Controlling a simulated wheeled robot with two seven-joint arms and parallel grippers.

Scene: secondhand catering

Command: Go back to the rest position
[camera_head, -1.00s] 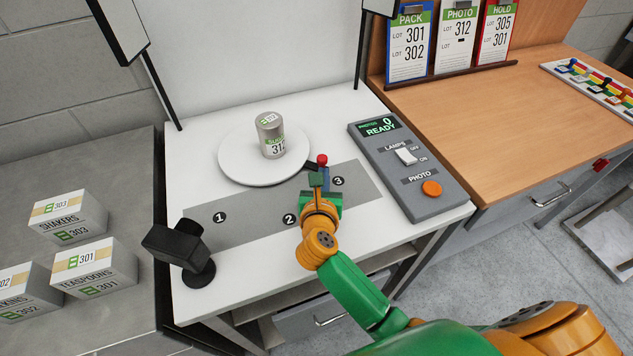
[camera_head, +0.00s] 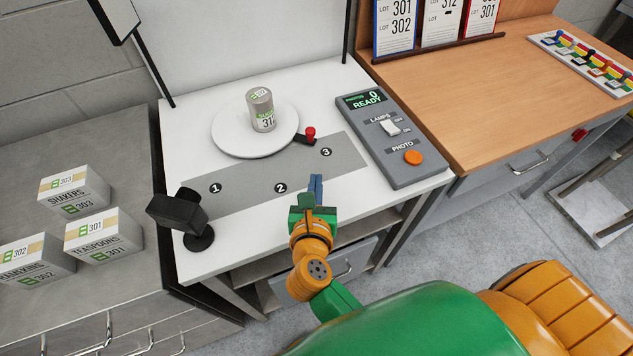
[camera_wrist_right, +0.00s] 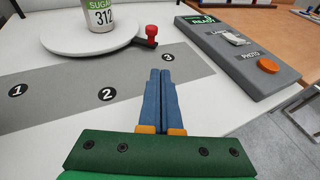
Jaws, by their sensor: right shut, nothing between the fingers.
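My right gripper (camera_head: 315,186) is shut and empty, with its blue fingers together, over the front edge of the white table near the grey strip. In the right wrist view its fingers (camera_wrist_right: 161,88) point toward the turntable and touch nothing. My left gripper is not in view. A silver can labelled 312 (camera_head: 262,110) stands upright on the round white turntable (camera_head: 228,140). In the right wrist view the can (camera_wrist_right: 100,15) is cut off at the top.
A red-knobbed lever (camera_head: 309,135) sticks out from the turntable. The grey strip (camera_head: 240,186) is bare. A control box (camera_head: 398,142) stands right, a black camera-like device (camera_head: 182,214) front left. Several boxes (camera_head: 104,235) sit on the left counter. A wooden desk (camera_head: 470,95) stands right.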

